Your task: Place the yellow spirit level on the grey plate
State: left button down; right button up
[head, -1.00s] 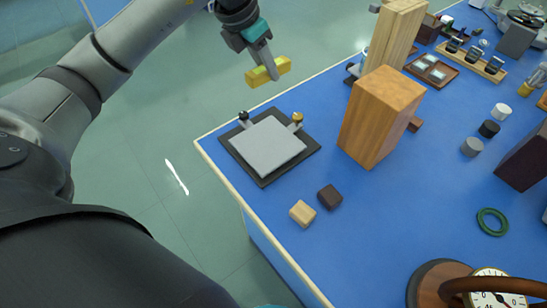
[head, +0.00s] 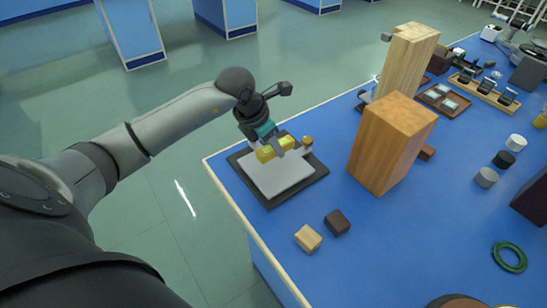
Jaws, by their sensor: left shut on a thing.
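The yellow spirit level (head: 267,153) is in my left gripper (head: 276,146), which is shut on it. They are over the back part of the grey plate (head: 281,180). I cannot tell whether the level touches the plate or hangs just above it. The plate lies on a dark square base (head: 269,203) near the left corner of the blue bench. A brass-coloured knob (head: 307,141) stands at the base's back right corner. My right gripper is not in view.
A tall wooden block (head: 388,145) stands right of the plate, with a taller pale wooden one (head: 406,62) behind. A small pale block (head: 308,238) and a dark block (head: 337,222) lie in front. The blue bench (head: 400,240) is clear at front centre.

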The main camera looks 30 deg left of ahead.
aim_at(274, 156)
pick_arm(q)
jog(key=shift+f+b, duration=0.35)
jog(key=shift+f, duration=1.75)
jog(key=shift+f, duration=0.15)
jog(key=c, duration=0.6)
grip_release()
jog(key=shift+r, duration=0.25)
jog(key=p+v, duration=0.2)
jog(key=v, duration=0.9)
jog(key=shift+s+r, duration=0.2)
jog(key=shift+r, duration=0.2)
